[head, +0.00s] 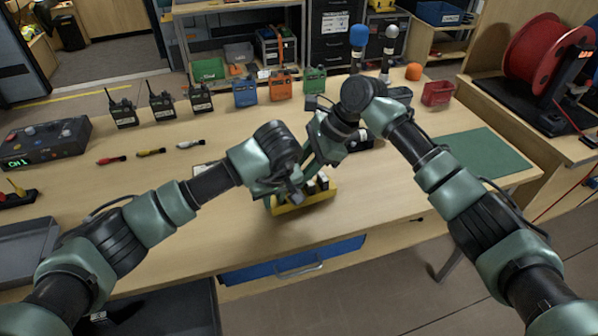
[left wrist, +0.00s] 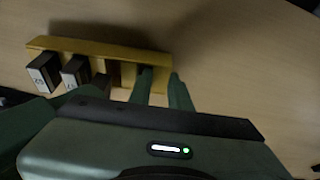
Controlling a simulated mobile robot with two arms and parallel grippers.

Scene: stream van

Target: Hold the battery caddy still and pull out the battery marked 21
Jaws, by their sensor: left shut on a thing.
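The yellow battery caddy (head: 306,203) stands near the table's front edge, below both grippers in the head view. Dark batteries (head: 322,184) stand in it. In the left wrist view the caddy (left wrist: 120,52) holds a battery with a pale label (left wrist: 45,73) at its left end and another (left wrist: 75,72) beside it; their numbers are too small to read surely. My left gripper (left wrist: 161,84) is shut on the caddy's end, one finger on each side of the wall. My right gripper (head: 311,178) is low over the caddy; its fingertips are hard to make out.
Several radios (head: 161,105) and coloured battery packs (head: 281,87) stand along the table's back. Small red, yellow and white connectors (head: 151,152) lie to the left. A green mat (head: 466,160) lies to the right.

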